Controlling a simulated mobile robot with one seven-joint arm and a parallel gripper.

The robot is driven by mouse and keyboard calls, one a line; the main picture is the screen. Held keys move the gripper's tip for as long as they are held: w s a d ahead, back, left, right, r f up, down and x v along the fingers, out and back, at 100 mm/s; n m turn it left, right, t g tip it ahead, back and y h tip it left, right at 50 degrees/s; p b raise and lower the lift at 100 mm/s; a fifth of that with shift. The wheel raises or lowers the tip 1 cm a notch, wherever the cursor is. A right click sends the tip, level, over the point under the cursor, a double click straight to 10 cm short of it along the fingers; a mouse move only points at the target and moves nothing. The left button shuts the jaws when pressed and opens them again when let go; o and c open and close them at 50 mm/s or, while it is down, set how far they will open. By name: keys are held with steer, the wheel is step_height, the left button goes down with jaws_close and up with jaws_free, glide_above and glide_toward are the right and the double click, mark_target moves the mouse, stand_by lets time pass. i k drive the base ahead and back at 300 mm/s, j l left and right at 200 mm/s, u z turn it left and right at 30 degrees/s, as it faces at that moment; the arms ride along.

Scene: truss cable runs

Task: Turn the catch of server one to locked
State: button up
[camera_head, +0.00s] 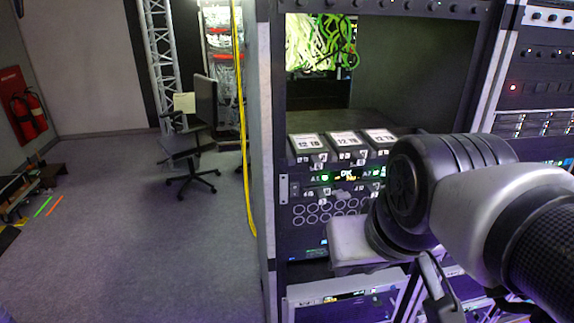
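A rack (266,150) stands in the middle, with its open bay facing me. In it, three small grey units with white labels (345,139) sit side by side above a panel with green lit characters (345,176). Below is a unit with rows of round openings (312,212). I cannot tell which of these is server one, and no catch can be made out. My arm reaches in from the right and covers the right part of these units. A pale block at its end (352,240) is in front of the lower units. My fingertips cannot be made out.
Green cables (318,42) hang in the upper bay. A second rack (540,85) stands at the right. At the left are an office chair (190,148), a yellow cable (240,110), a truss (160,60) and red extinguishers (29,115). The left floor is mostly clear.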

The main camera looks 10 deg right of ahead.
mark_target(375, 303)
steer(key=z, duration=0.75)
steer(key=j, duration=0.35)
steer(key=i+z, duration=0.3)
